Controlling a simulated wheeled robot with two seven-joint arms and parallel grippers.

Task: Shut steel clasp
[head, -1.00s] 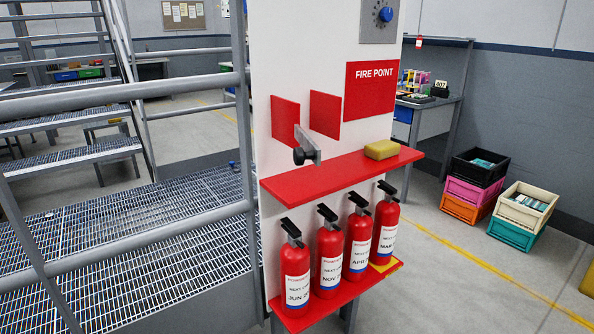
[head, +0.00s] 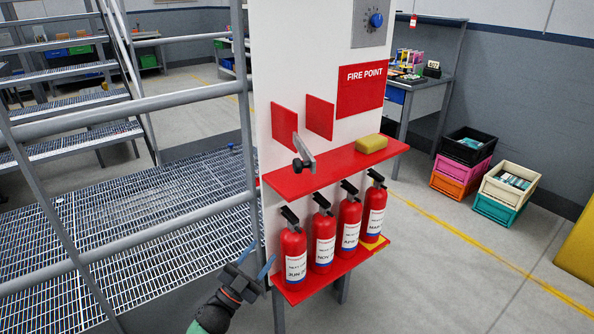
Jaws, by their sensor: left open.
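The steel clasp (head: 302,150) is a short grey bar with a black knob (head: 299,166) at its lower end. It stands out at a slant in front of the white panel (head: 275,75), just above the red shelf (head: 335,167) and beside two red plates (head: 318,117). My left gripper (head: 253,266) is low in the picture, left of the extinguishers and well below the clasp. It is open and empty, its blue-grey fingers pointing up. My right gripper is not in view.
A yellow sponge-like block (head: 371,143) lies on the shelf's right part. Several red extinguishers (head: 322,238) stand on a lower red ledge (head: 330,272). Grey railings (head: 120,107) run along the left over the grating. Stacked crates (head: 508,191) stand on the floor at right.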

